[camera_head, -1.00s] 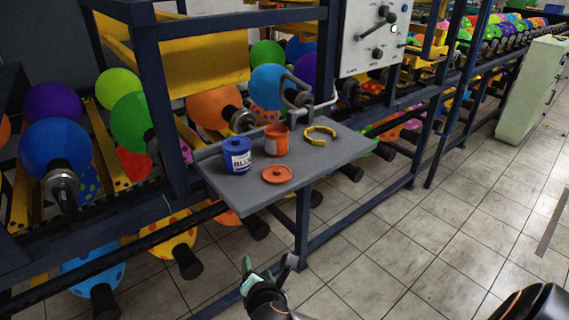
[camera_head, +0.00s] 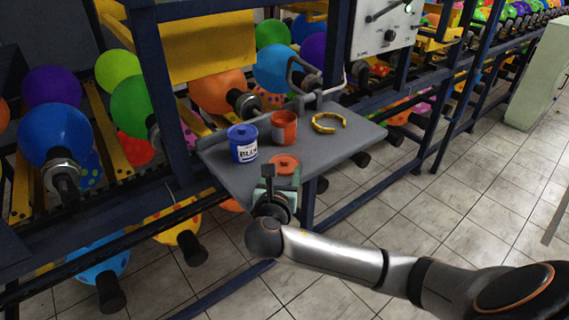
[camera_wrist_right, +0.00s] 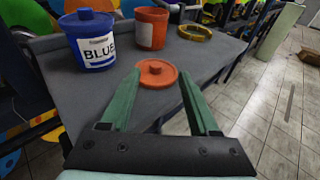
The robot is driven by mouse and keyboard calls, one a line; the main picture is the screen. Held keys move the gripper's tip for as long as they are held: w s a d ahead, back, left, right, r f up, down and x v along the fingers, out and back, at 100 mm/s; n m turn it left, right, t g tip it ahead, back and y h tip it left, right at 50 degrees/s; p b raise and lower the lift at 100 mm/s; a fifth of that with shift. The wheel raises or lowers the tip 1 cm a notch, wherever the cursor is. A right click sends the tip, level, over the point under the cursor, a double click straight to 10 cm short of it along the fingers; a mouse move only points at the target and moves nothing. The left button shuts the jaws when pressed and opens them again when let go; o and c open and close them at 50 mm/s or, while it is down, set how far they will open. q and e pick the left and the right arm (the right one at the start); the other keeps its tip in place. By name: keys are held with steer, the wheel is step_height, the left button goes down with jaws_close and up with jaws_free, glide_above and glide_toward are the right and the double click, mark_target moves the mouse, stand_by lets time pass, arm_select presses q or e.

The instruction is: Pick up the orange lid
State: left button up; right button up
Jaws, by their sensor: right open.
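The orange lid (camera_head: 285,164) lies flat on the grey shelf (camera_head: 345,146), near its front edge. It also shows in the right wrist view (camera_wrist_right: 157,73), with a small knob on top. My right gripper (camera_head: 281,174) is at the shelf's front edge, just in front of the lid. In the right wrist view its two green fingers (camera_wrist_right: 158,90) are spread open. The lid sits just beyond and between the fingertips, not gripped. My left gripper is not in view.
A blue can (camera_head: 242,143) labelled BLUE stands left of the lid. An orange can (camera_head: 284,127) stands behind it, and a yellow ring (camera_head: 328,122) lies to the right. Dark blue frame posts (camera_head: 160,95) rise left of the shelf.

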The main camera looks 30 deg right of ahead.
mark_target(284, 161)
steer(key=x, duration=0.5)
steer(key=shift+w+a+f, duration=0.2)
steer(key=shift+w+f, duration=0.05)
steer(key=shift+f, duration=0.15)
jaws_close()
